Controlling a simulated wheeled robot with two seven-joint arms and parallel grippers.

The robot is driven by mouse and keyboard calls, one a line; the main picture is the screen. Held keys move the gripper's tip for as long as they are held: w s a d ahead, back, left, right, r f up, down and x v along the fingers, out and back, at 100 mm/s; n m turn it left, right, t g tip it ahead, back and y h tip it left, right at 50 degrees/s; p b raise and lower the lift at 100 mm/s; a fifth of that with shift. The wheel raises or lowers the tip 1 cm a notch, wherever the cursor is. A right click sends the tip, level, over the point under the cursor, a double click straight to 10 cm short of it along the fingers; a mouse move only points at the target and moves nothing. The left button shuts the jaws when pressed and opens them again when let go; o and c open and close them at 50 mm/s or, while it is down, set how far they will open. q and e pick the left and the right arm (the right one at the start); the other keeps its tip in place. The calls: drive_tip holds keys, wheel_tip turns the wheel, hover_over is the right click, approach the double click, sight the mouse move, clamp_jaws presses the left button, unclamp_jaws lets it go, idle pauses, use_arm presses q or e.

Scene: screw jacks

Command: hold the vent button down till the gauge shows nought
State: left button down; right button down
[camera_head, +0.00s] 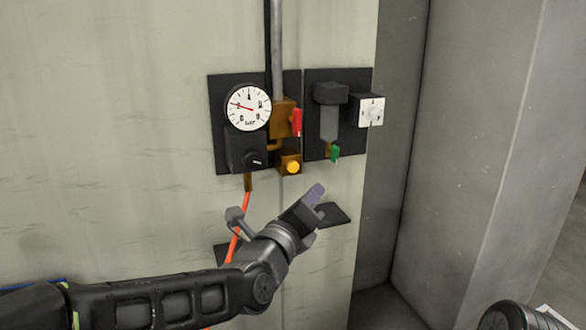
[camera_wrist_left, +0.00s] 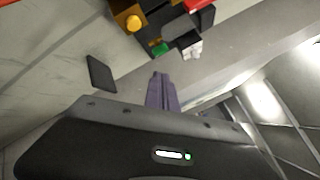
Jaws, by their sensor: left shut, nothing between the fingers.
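The round white gauge (camera_head: 248,107) is on the left dark wall panel. Its red needle points left, near a mark that looks like 2, not clearly at nought. The yellow button (camera_head: 292,167), seemingly the vent button, sits on a brass block low on that panel; it also shows in the left wrist view (camera_wrist_left: 134,22). My left gripper (camera_head: 316,193) is shut and empty, its purple fingers below and right of the button, apart from it in the picture. The shut fingers (camera_wrist_left: 160,90) also show in the left wrist view. My right gripper is not in view.
A red lever (camera_head: 297,122) is above the button. A green lever (camera_head: 335,153) and a white-faced box (camera_head: 371,110) are on the right panel. A black knob (camera_head: 247,158) is below the gauge. An orange hose (camera_head: 242,222) hangs below. A dark plate (camera_head: 333,215) is near the gripper.

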sight(293, 167)
use_arm(q)
drive_tip(key=shift+w, duration=0.15)
drive_tip(key=w+a+b, duration=0.3)
drive_tip(key=w, duration=0.5)
drive_tip(key=shift+a, duration=0.2)
drive_tip(key=shift+w, duration=0.1)
idle(2.1)
drive_tip(key=shift+w+a, duration=0.15)
drive_tip(key=shift+w, duration=0.1)
drive_tip(key=shift+w+a+b, duration=0.25)
drive_tip(key=shift+w+b, duration=0.15)
drive_tip(key=shift+w, duration=0.1)
idle(2.2)
